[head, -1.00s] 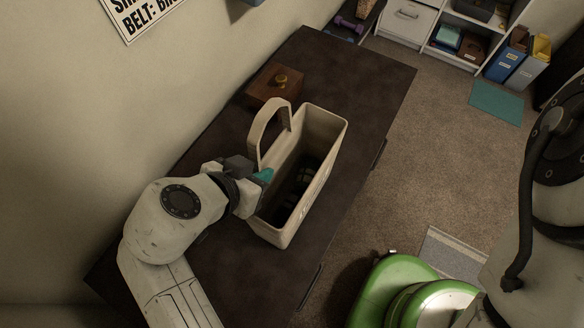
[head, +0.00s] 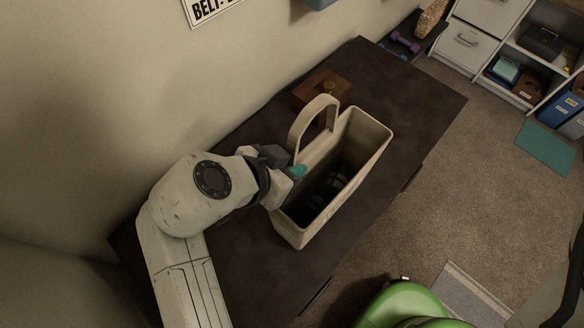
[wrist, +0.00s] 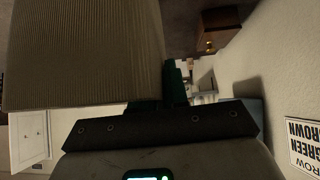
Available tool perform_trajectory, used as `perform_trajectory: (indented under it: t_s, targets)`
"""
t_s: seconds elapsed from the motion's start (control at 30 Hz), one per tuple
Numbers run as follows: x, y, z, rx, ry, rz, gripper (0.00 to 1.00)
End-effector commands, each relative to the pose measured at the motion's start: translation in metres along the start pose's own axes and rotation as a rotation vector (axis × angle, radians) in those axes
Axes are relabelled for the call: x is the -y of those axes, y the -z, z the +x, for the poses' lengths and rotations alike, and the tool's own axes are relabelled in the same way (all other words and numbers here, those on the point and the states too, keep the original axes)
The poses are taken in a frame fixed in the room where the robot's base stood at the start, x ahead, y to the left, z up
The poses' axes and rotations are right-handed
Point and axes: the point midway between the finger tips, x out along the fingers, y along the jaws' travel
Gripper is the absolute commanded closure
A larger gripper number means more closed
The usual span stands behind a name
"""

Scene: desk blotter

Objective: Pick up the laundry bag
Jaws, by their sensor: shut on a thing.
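The laundry bag (head: 368,130) is a beige, open-topped rectangular bag with a tall handle loop, upright at the dark desk. Its inside is shadowed, with a dim grid-like patch at the bottom. My gripper (head: 297,172), with teal fingertips, is shut on the bag's left side near the foot of the handle. In the wrist view the bag's ribbed side (wrist: 85,50) fills the upper left, against the teal finger (wrist: 174,82). The exact grip point is partly hidden. I cannot tell whether the bag's base touches the desk.
A small wooden box (head: 312,93) with a round yellowish knob sits just behind the bag. The dark desk (head: 425,100) is bare at its far right end. A wall runs along the left. A green rounded object (head: 410,305) stands on the floor at the bottom.

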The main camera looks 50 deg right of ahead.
Motion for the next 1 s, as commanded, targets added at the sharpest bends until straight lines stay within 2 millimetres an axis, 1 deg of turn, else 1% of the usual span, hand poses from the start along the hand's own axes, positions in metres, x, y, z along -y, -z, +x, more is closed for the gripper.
perform_trajectory:
  t_s: [0.03,0.17,0.27,0.4,0.47,0.5,0.6,0.7,0.83,1.0]
  targets:
    - [0.0,0.006,-0.006,-0.002,0.001,0.002,1.0]
    - [-0.014,0.014,-0.02,-0.001,0.002,0.001,1.0]
    - [-0.027,0.023,-0.034,-0.001,0.003,0.001,1.0]
    - [-0.052,0.04,-0.059,0.0,0.004,0.002,1.0]
    - [-0.068,0.035,-0.061,0.0,0.005,-0.001,1.0]
    - [-0.077,0.036,-0.065,0.001,0.005,0.0,1.0]
    - [-0.098,0.04,-0.075,0.002,0.004,0.0,1.0]
    - [-0.115,0.042,-0.084,0.001,0.003,-0.001,1.0]
    - [-0.129,0.045,-0.092,0.0,0.002,0.0,1.0]
    - [-0.137,0.047,-0.097,-0.001,0.0,-0.001,1.0]
